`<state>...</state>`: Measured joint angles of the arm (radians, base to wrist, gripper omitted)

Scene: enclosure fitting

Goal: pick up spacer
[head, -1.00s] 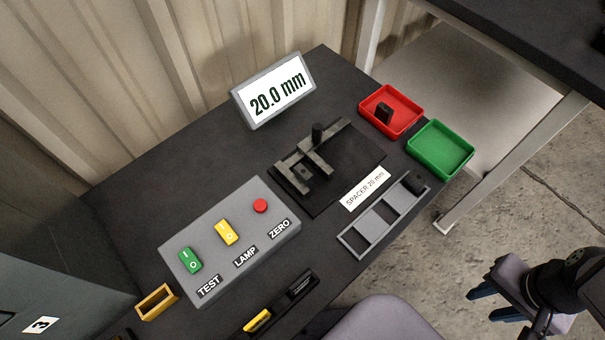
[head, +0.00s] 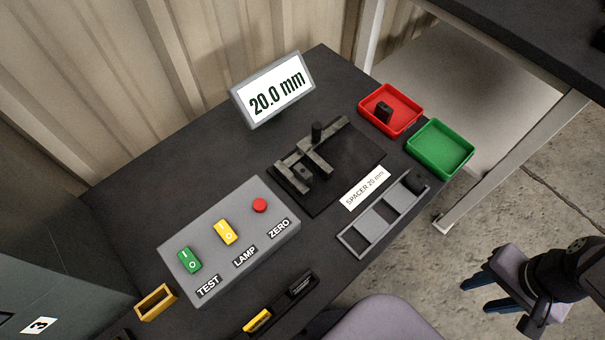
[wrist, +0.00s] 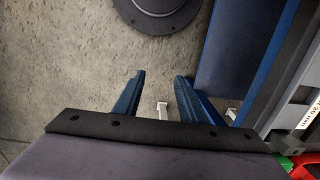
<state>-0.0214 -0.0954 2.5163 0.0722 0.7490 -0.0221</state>
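A dark spacer block (head: 415,182) sits in the far-end slot of the grey rack (head: 352,241) near the bench's front edge; the other slots look empty. Another dark block (head: 383,112) stands in the red tray (head: 403,126). The black measuring fixture (head: 312,160) stands behind the "SPACER 20 mm" label (head: 365,188). My gripper (head: 484,295) is off the bench, over the floor at the lower right, well away from the rack. In the wrist view its two blue fingers (wrist: 160,92) are apart with nothing between them.
A green tray (head: 440,150) stands beside the red one. A display (head: 274,92) reads 20.0 mm. A grey switch box (head: 230,240) is left of the fixture. A chair (head: 385,320) stands at the bench front. Concrete floor lies under my gripper.

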